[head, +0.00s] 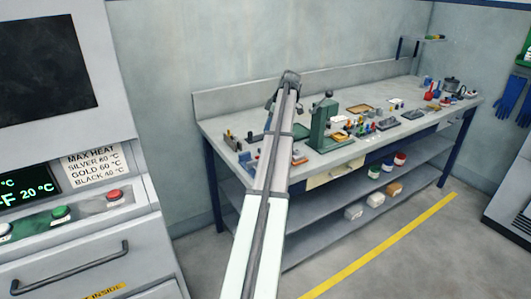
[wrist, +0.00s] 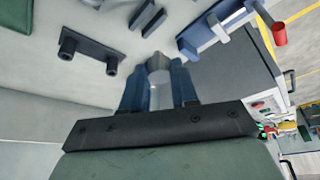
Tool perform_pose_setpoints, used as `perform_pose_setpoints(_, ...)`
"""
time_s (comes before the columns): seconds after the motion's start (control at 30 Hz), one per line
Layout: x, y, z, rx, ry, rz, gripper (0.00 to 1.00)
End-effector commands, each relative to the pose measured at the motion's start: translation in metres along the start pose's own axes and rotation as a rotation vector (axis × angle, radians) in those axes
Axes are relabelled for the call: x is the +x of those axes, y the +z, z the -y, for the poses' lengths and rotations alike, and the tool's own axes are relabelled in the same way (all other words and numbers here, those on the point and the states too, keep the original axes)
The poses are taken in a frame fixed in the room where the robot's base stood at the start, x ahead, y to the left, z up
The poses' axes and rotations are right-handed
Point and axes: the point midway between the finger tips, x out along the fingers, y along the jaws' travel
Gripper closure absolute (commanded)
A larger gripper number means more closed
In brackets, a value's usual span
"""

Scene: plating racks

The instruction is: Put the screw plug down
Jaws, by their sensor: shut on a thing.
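My gripper (wrist: 159,75) shows in the wrist view with its two blue fingers shut on a pale grey, rounded piece, which I take to be the screw plug (wrist: 158,66). Only its upper part shows clearly between the fingers. Past the fingers lies the light grey bench top; I cannot tell whether the plug touches it. In the head view my arm reaches over the left part of the workbench (head: 230,121), and the plug cannot be made out there.
In the wrist view a black two-post bracket (wrist: 90,48) lies left of my fingers, dark blocks (wrist: 152,20) lie beyond, and a blue tool with a red handle (wrist: 279,35) is at right. In the head view a green press (head: 320,125) stands right of my arm.

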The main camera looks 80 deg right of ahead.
Motion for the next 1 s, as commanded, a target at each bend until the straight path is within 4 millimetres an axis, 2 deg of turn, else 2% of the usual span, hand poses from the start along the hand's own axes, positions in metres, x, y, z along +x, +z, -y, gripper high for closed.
perform_pose_setpoints(0.03, -0.002, -0.008, -0.012, -0.005, -0.002, 0.000, 1.00)
perform_pose_setpoints(0.17, 0.006, -0.013, -0.017, -0.006, -0.004, -0.001, 1.00)
perform_pose_setpoints(0.5, 0.052, 0.007, -0.015, -0.006, -0.004, -0.001, 1.00)
perform_pose_setpoints(0.67, 0.062, 0.011, -0.015, -0.006, -0.003, -0.001, 1.00)
perform_pose_setpoints(0.9, 0.087, 0.021, -0.015, -0.006, -0.004, -0.001, 1.00)
perform_pose_setpoints(1.0, 0.091, 0.023, -0.015, -0.007, -0.003, -0.001, 1.00)
